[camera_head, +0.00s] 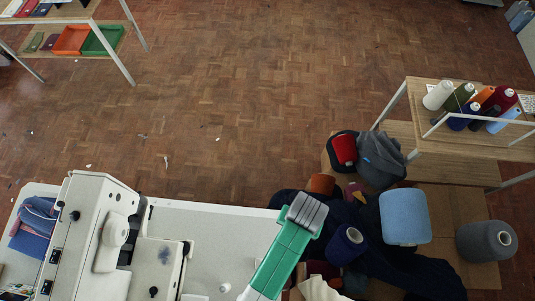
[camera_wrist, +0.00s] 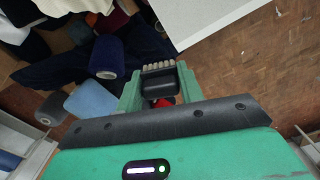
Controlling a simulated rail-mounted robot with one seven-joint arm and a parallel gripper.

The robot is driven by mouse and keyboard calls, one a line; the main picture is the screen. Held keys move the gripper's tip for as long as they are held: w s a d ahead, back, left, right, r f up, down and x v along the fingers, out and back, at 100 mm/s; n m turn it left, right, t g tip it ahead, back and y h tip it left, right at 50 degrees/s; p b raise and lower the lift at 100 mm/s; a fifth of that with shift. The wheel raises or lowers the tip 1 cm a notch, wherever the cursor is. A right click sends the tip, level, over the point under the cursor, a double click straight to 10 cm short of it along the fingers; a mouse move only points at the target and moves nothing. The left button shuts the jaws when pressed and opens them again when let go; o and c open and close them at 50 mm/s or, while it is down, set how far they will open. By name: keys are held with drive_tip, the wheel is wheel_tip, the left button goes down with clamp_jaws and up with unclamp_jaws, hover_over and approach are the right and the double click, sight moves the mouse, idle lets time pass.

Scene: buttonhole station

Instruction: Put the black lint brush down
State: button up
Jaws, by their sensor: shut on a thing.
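In the wrist view, my gripper (camera_wrist: 159,88) has its green fingers closed on the sides of the black lint brush (camera_wrist: 156,96). The brush has a row of pale bristles along its far edge. It is held up, with dark blue cloth (camera_wrist: 50,62) and the white tabletop (camera_wrist: 210,22) beyond it. A bit of red shows just below the brush; I cannot tell what it is. In the head view, my green arm reaches up from the bottom over the table's right end; I cannot make out the brush there.
A white sewing machine (camera_head: 95,235) stands on the white table (camera_head: 215,225) at left. A shelf (camera_head: 465,140) holds several cones. The table's middle is mostly bare.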

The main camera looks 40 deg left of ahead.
drive_tip(key=s+f+n+b, duration=0.1)
drive_tip(key=s+f+b, duration=0.1)
drive_tip(key=s+f, duration=0.4)
drive_tip(key=s+f+n+b, duration=0.1)
drive_tip(key=s+f+b, duration=0.1)
drive_tip(key=s+f, duration=0.5)
drive_tip(key=s+a+f+n+b, duration=0.1)
drive_tip(key=s+f+b, duration=0.2)
drive_tip(key=s+f, duration=0.3)
drive_tip(key=shift+s+f+n, duration=0.4)
drive_tip(key=shift+s, duration=0.15)
hover_over(267, 238)
drive_tip(key=shift+s+d+f, duration=0.1)
drive_tip(key=shift+s+f, duration=0.1)
drive_tip(key=shift+f, duration=0.45)
drive_tip(key=shift+w+f+b, duration=0.15)
drive_tip(key=shift+f+b, duration=0.05)
drive_tip(key=shift+f, duration=0.7)
drive_tip(key=shift+w+f+b, duration=0.15)
drive_tip(key=shift+f+b, duration=0.05)
drive_tip(key=shift+f, duration=0.7)
drive_tip(key=shift+f, duration=0.1)
drive_tip(key=o, duration=1.2)
